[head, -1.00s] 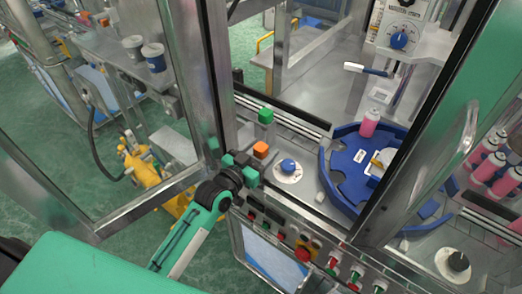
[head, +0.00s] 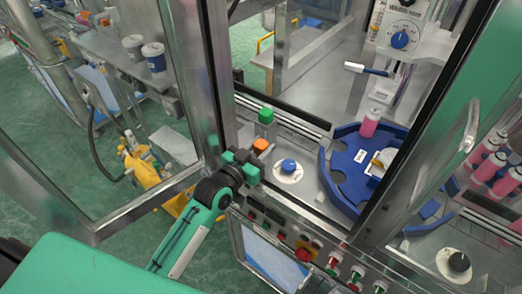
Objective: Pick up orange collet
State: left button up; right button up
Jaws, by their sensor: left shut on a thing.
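The orange collet (head: 261,146) is a small orange block at the near left edge of the machine's metal deck. My left gripper (head: 250,159) is at its near side, with its green-tipped fingers shut on the collet. The lower part of the collet is hidden behind the fingers. I cannot tell whether the collet is clear of the deck. My right gripper is not in view.
A green block (head: 266,116) stands just behind the orange collet. A blue knob (head: 288,166) on a white disc is to its right, before the blue rotary table (head: 346,180). The open glass door's metal frame (head: 205,90) stands close on the left.

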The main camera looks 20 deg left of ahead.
pick_arm(q)
notch_tip(320, 180, up, 3)
jog(key=shift+f+b, duration=0.2)
jog(key=shift+b, duration=0.15)
jog(key=b+v, duration=0.4)
jog(key=v, duration=1.4)
